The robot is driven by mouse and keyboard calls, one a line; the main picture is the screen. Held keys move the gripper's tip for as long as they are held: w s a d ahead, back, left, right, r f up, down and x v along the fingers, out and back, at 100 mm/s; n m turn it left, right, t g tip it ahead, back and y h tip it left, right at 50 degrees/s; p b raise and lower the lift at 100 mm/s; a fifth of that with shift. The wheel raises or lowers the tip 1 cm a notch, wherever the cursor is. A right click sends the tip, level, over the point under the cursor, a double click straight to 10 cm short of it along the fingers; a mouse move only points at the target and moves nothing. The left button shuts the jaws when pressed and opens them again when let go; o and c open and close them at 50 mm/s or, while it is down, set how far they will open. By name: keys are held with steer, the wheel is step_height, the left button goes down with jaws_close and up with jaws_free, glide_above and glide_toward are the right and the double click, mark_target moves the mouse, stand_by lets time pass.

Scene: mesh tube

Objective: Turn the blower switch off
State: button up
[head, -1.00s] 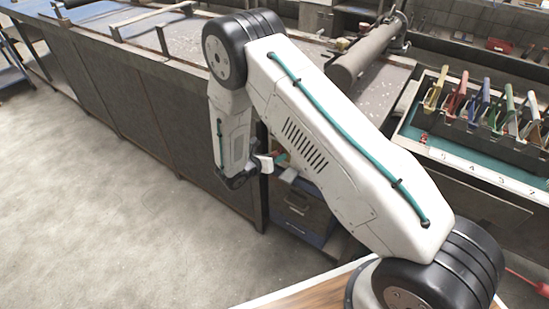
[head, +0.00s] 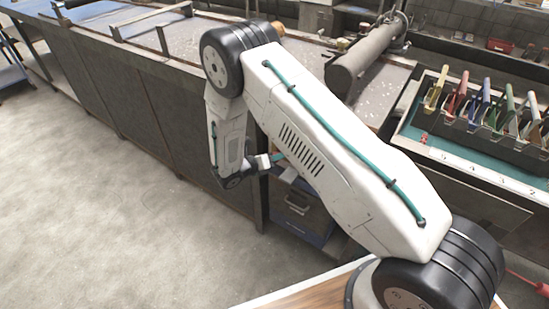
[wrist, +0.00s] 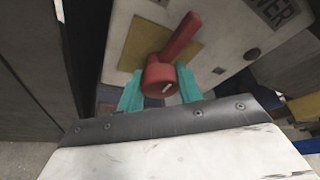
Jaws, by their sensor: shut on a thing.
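The blower switch (wrist: 176,50) is a red rotary handle on a yellow plate (wrist: 148,42), fixed to a pale panel. In the wrist view its lever points up and slightly right from a round hub with a pale mark. My gripper (wrist: 160,88) has teal fingers on the left and right of the hub, shut on the switch. In the head view my gripper (head: 277,157) is at the end of the bench, by the panel; the switch is mostly hidden there.
A dark cabinet drawer (head: 303,208) is below my gripper. The long bench (head: 120,90) is at left, with open floor (head: 110,210) in front.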

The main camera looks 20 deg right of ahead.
steer(key=shift+s+d+f, duration=0.1)
steer(key=shift+s, duration=0.05)
steer(key=o, duration=1)
steer(key=shift+a+r, duration=0.25)
steer(key=shift+a, duration=0.25)
steer(key=v, duration=0.6)
steer(key=shift+s+a, duration=0.3)
steer(key=shift+s, duration=0.05)
